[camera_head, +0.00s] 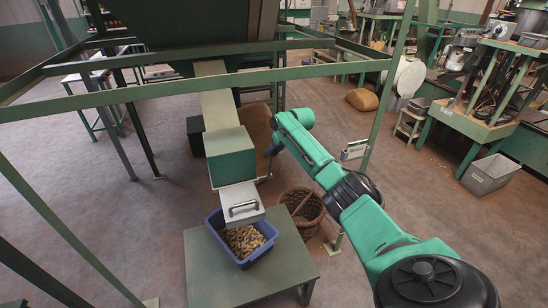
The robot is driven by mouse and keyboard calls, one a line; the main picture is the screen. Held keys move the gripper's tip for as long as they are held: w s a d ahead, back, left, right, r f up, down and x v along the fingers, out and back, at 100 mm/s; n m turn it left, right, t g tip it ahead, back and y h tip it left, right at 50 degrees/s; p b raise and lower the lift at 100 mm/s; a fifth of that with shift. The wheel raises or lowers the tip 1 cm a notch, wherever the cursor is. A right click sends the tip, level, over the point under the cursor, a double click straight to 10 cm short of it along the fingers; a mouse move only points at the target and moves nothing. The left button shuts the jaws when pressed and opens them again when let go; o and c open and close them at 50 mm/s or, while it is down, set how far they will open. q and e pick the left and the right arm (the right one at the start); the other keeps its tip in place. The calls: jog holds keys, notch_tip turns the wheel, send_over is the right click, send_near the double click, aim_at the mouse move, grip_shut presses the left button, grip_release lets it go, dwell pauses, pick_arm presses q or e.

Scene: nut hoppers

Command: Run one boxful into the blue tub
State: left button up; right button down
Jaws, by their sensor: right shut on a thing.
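The blue tub (267,229) stands on a small green table (210,273), with brown nuts (243,240) in it. Above it is the green measuring box (229,155) at the foot of a pale chute (217,95). A pale metal spout piece with a dark handle (243,209) sticks out below the box, over the tub's back part. My right gripper (271,150) is small and dark, just right of the box, shut at a thin lever rod (269,168) beside it. The jaws are partly hidden by the arm. My left gripper is not in view.
Green frame rails (190,86) cross above the box, and a post (388,90) stands right of my arm. A wicker basket (302,210) sits right of the tub. A sack (362,99) and a grey bin (490,173) are farther off. Floor at the left is mostly clear.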

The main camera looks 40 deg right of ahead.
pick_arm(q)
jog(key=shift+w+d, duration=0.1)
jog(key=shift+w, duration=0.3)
pick_arm(e)
jog(key=shift+w+d+r, duration=0.2)
jog(key=shift+w+r, duration=0.05)
jog(key=shift+w, duration=0.4)
jog(key=c, duration=0.5)
grip_release()
jog(key=shift+o, duration=0.2)
jog(key=shift+f, duration=0.15)
jog(key=shift+s+r, duration=0.3)
jog(key=shift+r, duration=0.2)
pick_arm(q)
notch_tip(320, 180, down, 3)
jog(key=b, duration=0.2)
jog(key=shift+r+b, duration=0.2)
jog(key=shift+b, duration=0.1)
pick_arm(e)
jog(key=v, duration=1.3)
jog(key=shift+s, duration=0.15)
jog(key=shift+d+r, duration=0.1)
